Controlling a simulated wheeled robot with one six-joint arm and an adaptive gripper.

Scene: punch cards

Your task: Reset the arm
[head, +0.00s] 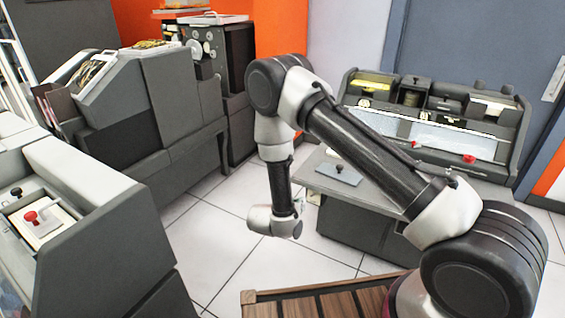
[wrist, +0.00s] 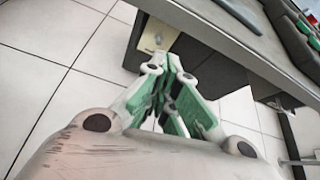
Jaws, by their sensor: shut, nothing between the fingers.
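My gripper (wrist: 172,68) is in the wrist view, its green-padded fingers converging at the tips. It is shut and holds nothing. In the head view my arm rises from the lower right, bends at the upper middle and hangs down to the wrist. Most of the gripper is hidden behind the wrist there. The gripper is over the tiled floor (head: 225,245), close to the side of the grey desk machine (head: 345,215). I cannot tell the exact gap.
Another grey machine (head: 95,230) stands at left, with a red-knobbed lever. A card machine (head: 150,100) stands behind it. A wooden slatted surface (head: 320,305) is at the bottom. Open floor lies between.

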